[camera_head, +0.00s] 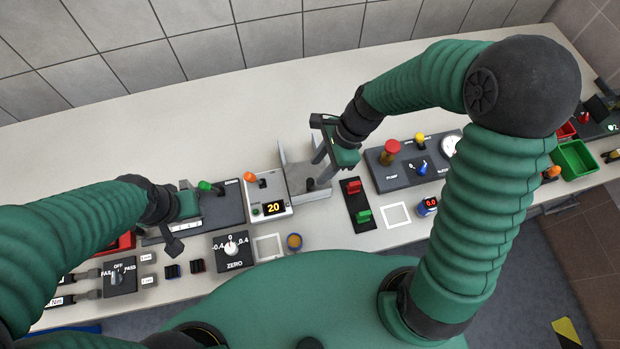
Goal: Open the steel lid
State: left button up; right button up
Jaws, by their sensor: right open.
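A grey steel box (295,185) stands near the middle of the bench, with thin upright plates at its back. My left gripper (178,232) is at the left, over a dark device with a green knob, away from the box. Its fingers are partly hidden, and its opening is unclear.
A white unit with a display (273,208) stands just left of the box. A red and green switch panel (357,204) and a dark pump panel (410,172) are to the right. A green bin (574,160) is at far right. The bench behind is clear.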

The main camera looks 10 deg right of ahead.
aim_at(311, 180)
jog(key=x, duration=0.7)
jog(key=shift+f, duration=0.25)
grip_shut()
jog(key=shift+w, duration=0.1)
dwell(0.9)
